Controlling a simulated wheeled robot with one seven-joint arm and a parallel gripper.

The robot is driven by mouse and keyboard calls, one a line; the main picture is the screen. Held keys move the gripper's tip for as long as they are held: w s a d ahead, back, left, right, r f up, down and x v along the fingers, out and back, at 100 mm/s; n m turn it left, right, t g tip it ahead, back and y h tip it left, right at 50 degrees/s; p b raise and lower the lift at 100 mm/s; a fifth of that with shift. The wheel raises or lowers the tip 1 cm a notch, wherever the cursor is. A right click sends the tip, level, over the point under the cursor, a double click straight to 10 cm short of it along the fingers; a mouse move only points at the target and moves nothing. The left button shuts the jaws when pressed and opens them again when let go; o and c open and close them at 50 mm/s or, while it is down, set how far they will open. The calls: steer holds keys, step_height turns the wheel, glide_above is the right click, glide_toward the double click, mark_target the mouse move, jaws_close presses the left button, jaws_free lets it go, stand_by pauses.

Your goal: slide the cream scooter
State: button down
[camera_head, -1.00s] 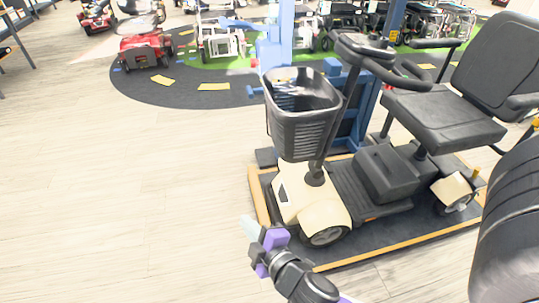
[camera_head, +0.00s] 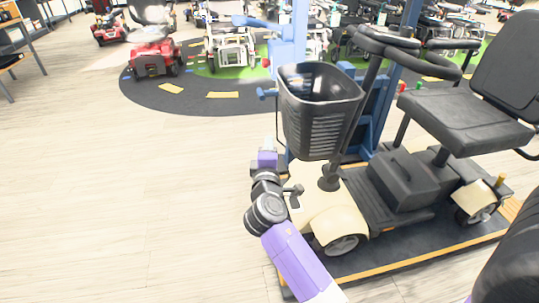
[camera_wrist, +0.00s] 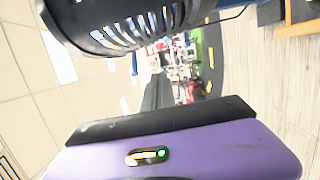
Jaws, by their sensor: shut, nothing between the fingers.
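The cream scooter (camera_head: 338,220) stands on a low dark platform in the head view. It has cream body panels, a black seat (camera_head: 455,122), and a black front basket (camera_head: 318,112) below its handlebars. My gripper (camera_head: 277,132) is shut and empty, just left of the basket's lower part and the scooter's front, pointing away from me. In the wrist view the slatted basket (camera_wrist: 135,28) fills the top, close to my gripper (camera_wrist: 158,85). I cannot tell whether they touch.
The platform (camera_head: 440,254) has a yellow-orange edge. A blue frame (camera_head: 287,52) stands behind the scooter. A red scooter (camera_head: 153,60) and several others stand farther back on dark and green mats. Pale floor at the left is clear.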

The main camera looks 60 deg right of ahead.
mark_target(284, 135)
steer(key=shift+s+d, duration=0.25)
steer(key=shift+d, duration=0.7)
steer(key=shift+s+d, duration=0.25)
steer(key=shift+d, duration=0.75)
steer(key=shift+s+d, duration=0.25)
steer(key=shift+d, duration=0.7)
steer(key=shift+s+d, duration=0.1)
